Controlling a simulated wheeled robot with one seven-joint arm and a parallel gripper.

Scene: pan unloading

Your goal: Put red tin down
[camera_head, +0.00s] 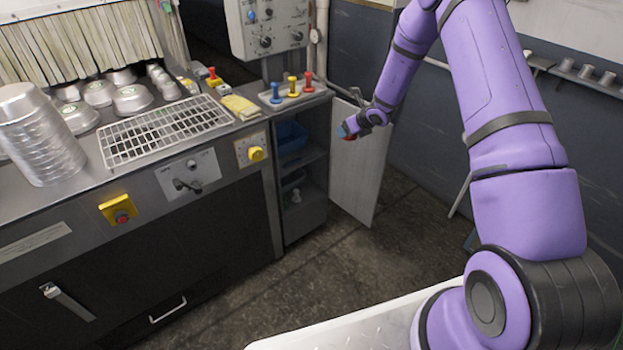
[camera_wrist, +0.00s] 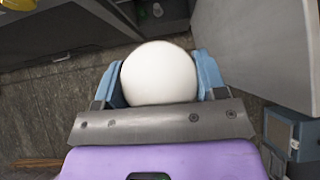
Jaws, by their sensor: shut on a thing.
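My gripper (camera_head: 345,130) is held out in front of the open cabinet door, above the floor, in the head view. Its blue fingers are shut on the tin, of which a small patch of red (camera_head: 348,137) shows there. In the wrist view the fingers of my gripper (camera_wrist: 160,70) sit on either side of a round white end (camera_wrist: 159,74), which fills the space between them. The tin's side is hidden in that view. The tin is held in the air, apart from the cabinet and the counter.
The open cabinet (camera_head: 303,175) has shelves with a blue bin (camera_head: 291,136) inside. Its door (camera_head: 358,170) stands open. The counter carries a wire rack (camera_head: 165,130), stacked metal pans (camera_head: 30,135), a yellow cloth (camera_head: 240,106) and a tray of coloured-handled tools (camera_head: 292,94). Floor in front is clear.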

